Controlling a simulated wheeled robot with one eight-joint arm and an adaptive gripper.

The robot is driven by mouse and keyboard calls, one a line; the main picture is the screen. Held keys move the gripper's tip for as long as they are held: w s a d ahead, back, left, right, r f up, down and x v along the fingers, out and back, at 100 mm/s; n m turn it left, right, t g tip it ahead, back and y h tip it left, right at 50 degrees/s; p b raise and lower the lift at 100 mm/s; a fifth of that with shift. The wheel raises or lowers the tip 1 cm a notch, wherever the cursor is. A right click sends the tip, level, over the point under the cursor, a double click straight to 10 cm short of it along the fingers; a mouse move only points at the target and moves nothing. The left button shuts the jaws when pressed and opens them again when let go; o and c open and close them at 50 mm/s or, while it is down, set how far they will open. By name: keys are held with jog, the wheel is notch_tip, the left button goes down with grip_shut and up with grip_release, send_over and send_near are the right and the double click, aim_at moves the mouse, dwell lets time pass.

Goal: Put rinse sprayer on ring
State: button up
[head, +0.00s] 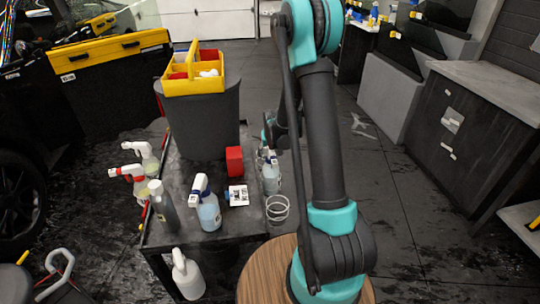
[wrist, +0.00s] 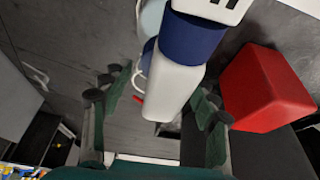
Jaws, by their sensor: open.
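A spray bottle with pale blue liquid (head: 271,178) is upright at the right edge of the dark cart, among the wire rings. I cannot tell whether it sits fully inside one. My gripper (head: 269,148) is just above it, partly hidden by my arm. In the wrist view, the sprayer's white and blue head (wrist: 188,50) lies between the two open fingers of my gripper (wrist: 160,108), which do not appear closed on it. A white curve beside the bottle may be part of a ring. An empty wire ring (head: 277,208) sticks out nearer on the same edge.
A red block (head: 234,161) is close beside the gripper; it also shows in the wrist view (wrist: 268,88). Another blue-liquid sprayer (head: 208,212), a grey bottle (head: 162,207) and a dark bin (head: 203,125) with a yellow caddy (head: 194,84) stand on the cart.

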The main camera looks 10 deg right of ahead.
jog(key=v, duration=1.1)
jog(key=shift+s+r, duration=0.15)
jog(key=s+d, duration=0.1)
jog(key=s, duration=1.3)
jog(key=s+d, duration=0.2)
jog(key=s, duration=1.2)
jog(key=shift+d+r, duration=0.2)
jog(key=shift+d, duration=0.05)
jog(key=shift+w, duration=0.1)
